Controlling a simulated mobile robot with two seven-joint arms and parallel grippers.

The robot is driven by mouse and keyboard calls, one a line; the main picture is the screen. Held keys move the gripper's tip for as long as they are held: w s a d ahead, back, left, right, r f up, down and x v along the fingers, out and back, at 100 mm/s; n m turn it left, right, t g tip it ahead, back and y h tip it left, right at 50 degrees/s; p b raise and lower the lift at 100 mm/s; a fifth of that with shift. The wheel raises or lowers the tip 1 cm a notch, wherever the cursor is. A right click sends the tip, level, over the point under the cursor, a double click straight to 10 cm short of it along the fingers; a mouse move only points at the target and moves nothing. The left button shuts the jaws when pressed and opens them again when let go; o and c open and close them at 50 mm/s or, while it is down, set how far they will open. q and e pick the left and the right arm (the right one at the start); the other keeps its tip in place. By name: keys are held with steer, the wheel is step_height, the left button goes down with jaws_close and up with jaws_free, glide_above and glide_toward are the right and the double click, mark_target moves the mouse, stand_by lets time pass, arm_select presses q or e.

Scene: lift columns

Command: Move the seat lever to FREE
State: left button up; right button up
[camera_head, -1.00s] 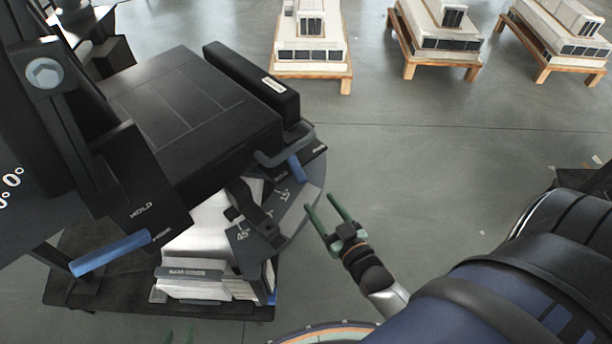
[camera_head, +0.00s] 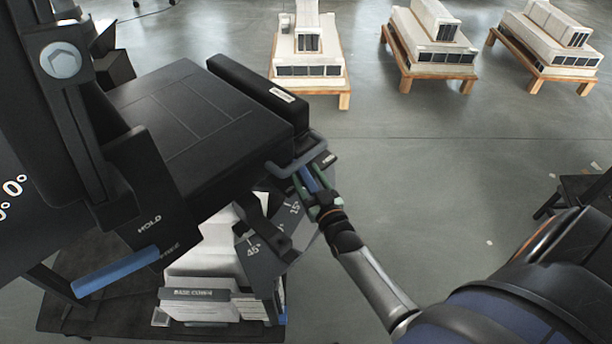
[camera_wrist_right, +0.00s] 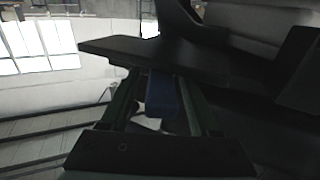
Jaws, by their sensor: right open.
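A blue lever handle (camera_head: 308,181) sticks out at the right side of the black seat (camera_head: 185,125), beside a dark label plate whose words I cannot read clearly. My right gripper (camera_head: 313,183) is open, with its green fingers on either side of this handle. In the right wrist view the blue handle (camera_wrist_right: 162,95) sits between the two fingers, with gaps visible beside it. I cannot tell whether a finger touches it. A second blue lever (camera_head: 115,272) is at the lower left, near a plate marked HOLD. My left gripper is not in view.
A grey-blue loop handle (camera_head: 297,157) is just above the right gripper at the seat corner. A 15° and 45° scale plate (camera_head: 262,250) lies below. Pale models on wooden stands (camera_head: 432,45) are at the back.

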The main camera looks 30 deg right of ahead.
steer(key=shift+w, duration=0.2)
jaws_close()
stand_by(0.5)
stand_by(0.9)
